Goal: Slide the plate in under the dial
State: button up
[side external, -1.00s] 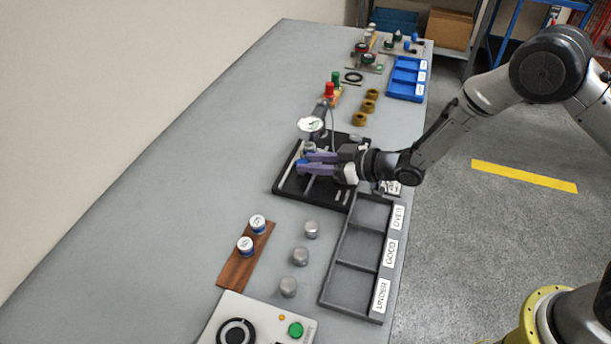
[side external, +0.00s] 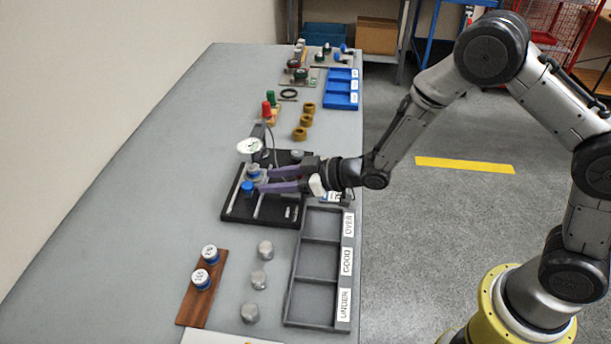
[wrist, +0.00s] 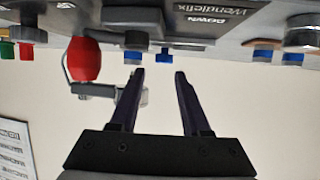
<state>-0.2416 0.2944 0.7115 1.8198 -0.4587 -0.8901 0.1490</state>
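The dial (side external: 249,146) has a white round face and stands on a post over a black base (side external: 290,212). Below it is a small plate with a grey round piece (side external: 253,170) on it; the plate's edges are too small to make out. A blue knob (side external: 247,187) sits at the front of this spot. My gripper (side external: 262,180) reaches in from the right, low over the base. Its two purple fingers are apart, with the blue knob by the lower fingertip. In the wrist view the fingers (wrist: 160,75) are spread with nothing between them; blue pieces (wrist: 163,54) show beyond.
A grey three-part tray (side external: 320,262) stands in front to the right, beside several loose grey cylinders (side external: 265,248). A wooden strip (side external: 196,302) holds two blue-and-white pieces. Brass rings (side external: 304,120) and a blue tray (side external: 341,88) are behind. The table's left side is clear.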

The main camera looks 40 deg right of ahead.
jog(key=v, duration=0.9)
jog(key=shift+s, duration=0.2)
jog(key=shift+d+r, duration=0.1)
notch_tip(320, 180, up, 11)
jog(key=w+d+t, duration=0.2)
jog(key=t, duration=0.1)
jog(key=s+d+r+m+h, duration=0.3)
jog(key=s+d+r+h, duration=0.3)
jog(key=d+r, duration=0.45)
jog(key=s+d+m+g+h, duration=0.1)
jog(key=s+d+m+h, duration=0.15)
jog(key=s, duration=0.65)
jog(key=s+f+m+g, duration=0.1)
jog(key=s+f+g, duration=0.6)
jog(key=s, duration=0.6)
jog(key=shift+f+m, duration=0.35)
jog(key=shift+f, duration=0.15)
jog(key=shift+s+y, duration=0.15)
jog(key=shift+y, duration=0.1)
